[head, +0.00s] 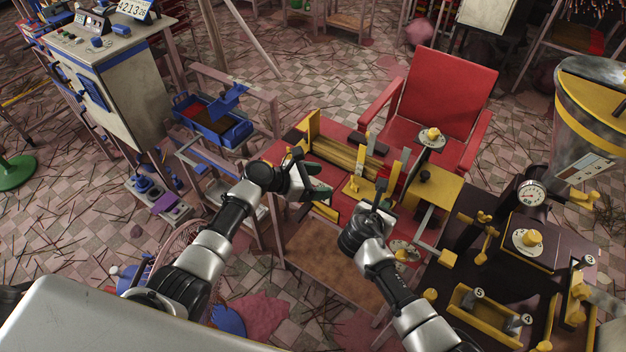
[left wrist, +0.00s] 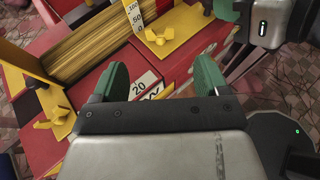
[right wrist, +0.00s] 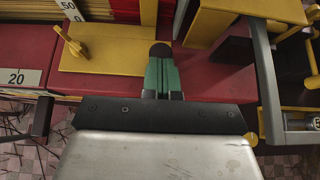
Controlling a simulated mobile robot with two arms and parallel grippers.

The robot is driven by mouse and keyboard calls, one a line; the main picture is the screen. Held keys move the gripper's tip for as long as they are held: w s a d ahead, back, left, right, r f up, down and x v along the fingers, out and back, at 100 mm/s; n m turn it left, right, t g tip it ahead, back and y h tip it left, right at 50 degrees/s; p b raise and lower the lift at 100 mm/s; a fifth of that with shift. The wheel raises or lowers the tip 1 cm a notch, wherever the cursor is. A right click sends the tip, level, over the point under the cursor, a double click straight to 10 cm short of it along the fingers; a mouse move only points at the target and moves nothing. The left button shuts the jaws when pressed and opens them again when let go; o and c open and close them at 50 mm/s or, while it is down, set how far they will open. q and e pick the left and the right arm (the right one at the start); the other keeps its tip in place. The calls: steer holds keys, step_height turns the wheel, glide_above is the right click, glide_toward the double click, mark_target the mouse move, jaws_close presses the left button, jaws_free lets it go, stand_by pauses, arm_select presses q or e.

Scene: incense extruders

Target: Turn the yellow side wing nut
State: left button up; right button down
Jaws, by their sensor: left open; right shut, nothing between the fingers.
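A yellow wing nut (left wrist: 158,36) sits on a yellow plate on the red machine bed, ahead of my left fingers in the left wrist view. It also shows in the right wrist view (right wrist: 77,47), left of my right gripper. A second yellow wing nut (left wrist: 57,117) is at the left of the left wrist view. The frames do not show which is the side one. My left gripper (left wrist: 160,72) is open and empty, its green fingers spread before the plate. My right gripper (right wrist: 161,68) is shut and empty over the plate's right part.
Yellow sticks (left wrist: 95,45) lie in a tray beside the wing nuts. A grey and yellow bar frame (right wrist: 266,90) stands right of my right gripper. A red chair (head: 450,95) is behind the machine, and a dark table (head: 480,260) with yellow fittings is at the right.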

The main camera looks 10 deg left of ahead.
arm_select(q)
steer(key=shift+s+a+r, duration=0.25)
steer(key=shift+s+a, duration=0.15)
steer(key=shift+a, duration=0.15)
steer(key=g+y, duration=0.5)
steer(key=y, duration=0.3)
glide_toward(354, 181)
steer(key=x, duration=0.9)
steer(key=shift+d, duration=0.1)
